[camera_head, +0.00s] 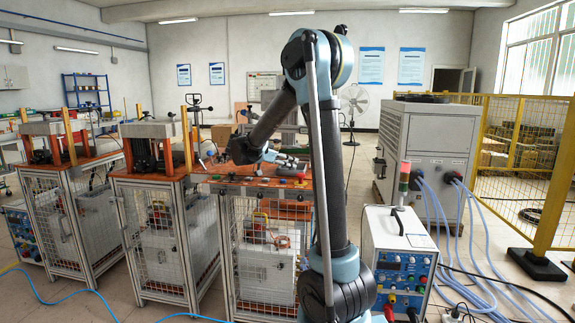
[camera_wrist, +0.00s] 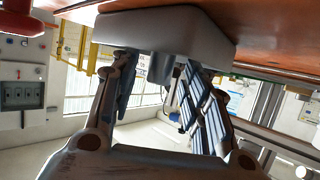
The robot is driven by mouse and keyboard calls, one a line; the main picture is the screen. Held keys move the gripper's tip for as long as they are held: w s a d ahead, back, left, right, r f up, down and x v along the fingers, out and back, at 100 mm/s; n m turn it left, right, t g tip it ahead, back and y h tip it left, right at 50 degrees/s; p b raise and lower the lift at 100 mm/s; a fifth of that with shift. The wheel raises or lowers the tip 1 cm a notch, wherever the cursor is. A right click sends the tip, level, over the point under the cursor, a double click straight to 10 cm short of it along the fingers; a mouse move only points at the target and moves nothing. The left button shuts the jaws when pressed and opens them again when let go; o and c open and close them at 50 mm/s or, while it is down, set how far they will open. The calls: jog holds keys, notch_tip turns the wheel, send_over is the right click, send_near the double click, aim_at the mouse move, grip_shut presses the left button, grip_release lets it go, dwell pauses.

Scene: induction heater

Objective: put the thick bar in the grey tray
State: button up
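My gripper (camera_wrist: 158,72) fills the lower part of the wrist view, which looks upside down, with the orange bench top above. Its two dark fingers are spread apart. A short grey cylinder (camera_wrist: 160,68), perhaps the thick bar, shows in the gap between them, with clear space on both sides. A thinner grey piece is just right of it. Both stick out from a pale grey box-like tray (camera_wrist: 165,27) on the bench top, close to the fingertips. In the head view my gripper (camera_head: 290,163) is low over the orange bench; the bar and tray cannot be made out.
The orange-topped bench (camera_head: 262,188) stands on a mesh cabinet. Presses on similar cabinets (camera_head: 150,187) stand to the left. A white power unit (camera_head: 402,258) with a signal lamp and blue hoses is on the right, before a large chiller (camera_head: 428,145).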

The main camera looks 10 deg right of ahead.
jog(key=shift+r, duration=0.1)
jog(key=v, duration=1.2)
